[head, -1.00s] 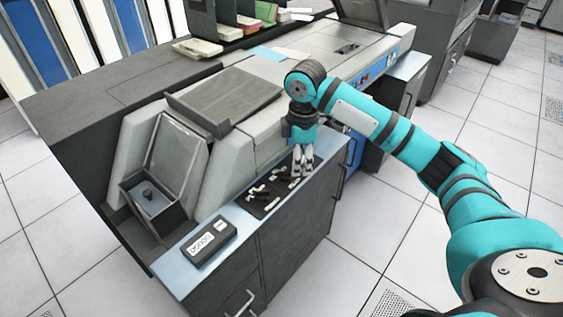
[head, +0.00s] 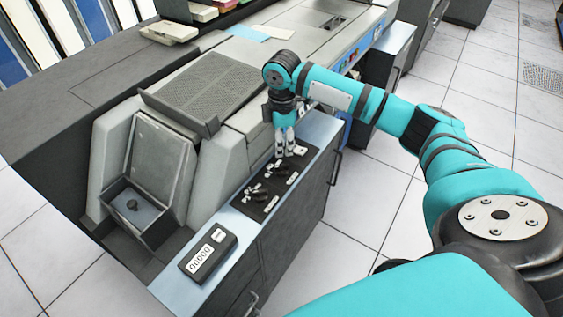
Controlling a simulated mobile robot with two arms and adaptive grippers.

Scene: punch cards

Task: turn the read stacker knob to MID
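A black control panel (head: 262,205) with several small knobs and white labels lies on the blue-grey ledge of the card machine. I cannot read the labels, so I cannot tell which knob is the read stacker knob or where it points. My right gripper (head: 285,155) points down over the far end of this panel. Its grey fingertips are close together at the panel's far part and hide what lies under them. I cannot tell whether they touch a knob or are shut on one. My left gripper is not in view.
A dark counter box (head: 208,257) sits on the near end of the ledge. An open hopper (head: 150,200) and a ribbed sloping cover (head: 205,85) rise to the left of the panel. Tiled floor (head: 350,240) is open to the right.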

